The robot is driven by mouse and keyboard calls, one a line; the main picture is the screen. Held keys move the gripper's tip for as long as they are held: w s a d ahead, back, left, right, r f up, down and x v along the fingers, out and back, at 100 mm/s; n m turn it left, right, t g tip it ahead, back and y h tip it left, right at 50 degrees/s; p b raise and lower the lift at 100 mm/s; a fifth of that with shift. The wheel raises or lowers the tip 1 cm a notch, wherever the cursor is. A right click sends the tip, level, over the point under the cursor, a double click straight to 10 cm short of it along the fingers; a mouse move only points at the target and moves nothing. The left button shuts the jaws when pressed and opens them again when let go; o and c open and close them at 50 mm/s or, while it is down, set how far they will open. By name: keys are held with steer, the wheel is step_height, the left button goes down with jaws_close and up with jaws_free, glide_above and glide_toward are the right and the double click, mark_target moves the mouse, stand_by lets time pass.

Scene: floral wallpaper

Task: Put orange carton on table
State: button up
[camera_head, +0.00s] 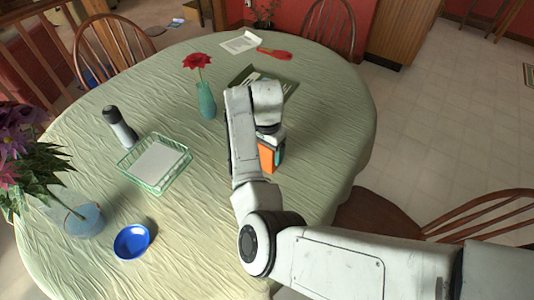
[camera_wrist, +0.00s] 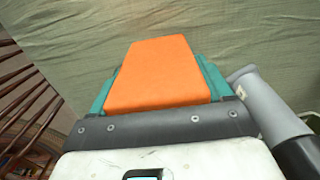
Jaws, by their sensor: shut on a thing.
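The orange carton (camera_head: 266,157) is at the right-middle of the table (camera_head: 310,160), below my gripper (camera_head: 277,149). In the wrist view the carton (camera_wrist: 155,75) fills the space between the teal fingers of my gripper (camera_wrist: 157,88). The gripper is shut on it. The green cloth of the table (camera_wrist: 60,50) lies behind the carton. I cannot tell whether the carton touches the cloth. My arm hides part of the carton in the head view.
A teal vase (camera_head: 207,100) with a red flower, a green wire basket (camera_head: 155,164), a bottle (camera_head: 119,126), a blue bowl (camera_head: 132,242) and a large flower vase (camera_head: 84,220) stand on the left. A dark green book (camera_head: 285,84) lies behind my gripper. Chairs surround the table.

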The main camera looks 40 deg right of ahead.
steer(key=shift+f, duration=0.75)
steer(key=shift+f, duration=0.15)
steer(key=o, duration=1.1)
steer(key=shift+c, duration=0.2)
step_height(320, 180, up, 12)
steer(key=shift+r+b, duration=0.2)
steer(key=shift+b, duration=0.2)
